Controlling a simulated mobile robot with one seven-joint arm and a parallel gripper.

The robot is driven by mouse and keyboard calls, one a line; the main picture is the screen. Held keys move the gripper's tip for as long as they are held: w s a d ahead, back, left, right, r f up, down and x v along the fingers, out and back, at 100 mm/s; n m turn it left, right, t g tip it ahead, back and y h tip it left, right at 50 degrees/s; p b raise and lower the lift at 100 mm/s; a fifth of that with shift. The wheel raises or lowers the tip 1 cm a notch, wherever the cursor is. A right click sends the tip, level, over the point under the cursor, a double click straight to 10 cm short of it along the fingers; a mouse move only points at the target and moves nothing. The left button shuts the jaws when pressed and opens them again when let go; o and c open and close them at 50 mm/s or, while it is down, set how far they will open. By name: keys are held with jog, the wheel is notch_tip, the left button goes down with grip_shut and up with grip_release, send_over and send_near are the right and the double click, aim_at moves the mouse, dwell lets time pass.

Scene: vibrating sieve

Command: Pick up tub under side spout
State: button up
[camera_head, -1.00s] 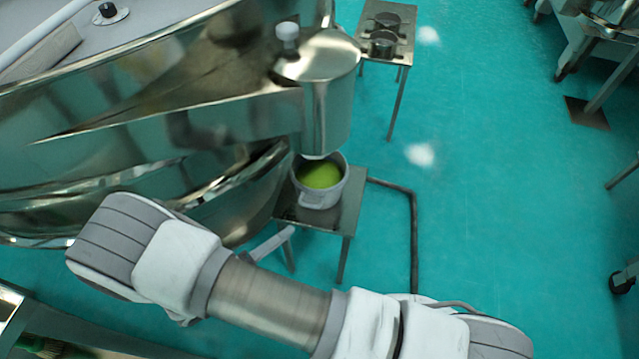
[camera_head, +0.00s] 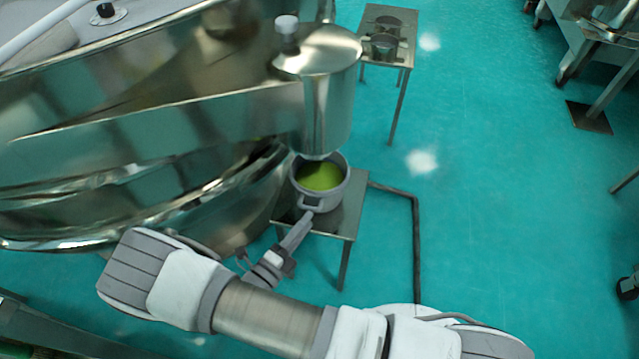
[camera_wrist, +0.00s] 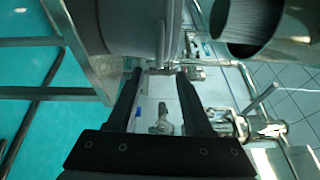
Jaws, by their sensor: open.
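The grey tub (camera_head: 345,187) holds green material and stands on a small metal stand (camera_head: 352,207), under the cylindrical side spout (camera_head: 328,115) of the big steel sieve. A handle (camera_head: 311,205) on the tub's near side faces my gripper. My gripper (camera_head: 304,222) is just in front of that handle, coming from below in the picture. The tub's grey side (camera_wrist: 128,22) is just beyond the fingertips. Whether they touch the handle I cannot tell.
The sieve body (camera_head: 150,150) fills the left side. The spout's open mouth (camera_wrist: 250,25) hangs near the tub in the wrist view. Another stand (camera_head: 370,48) with dark round items is behind.

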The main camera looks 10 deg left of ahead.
aim_at(316, 211)
jog(key=shift+b+x, duration=0.8)
jog(key=shift+x, duration=2.15)
grip_shut()
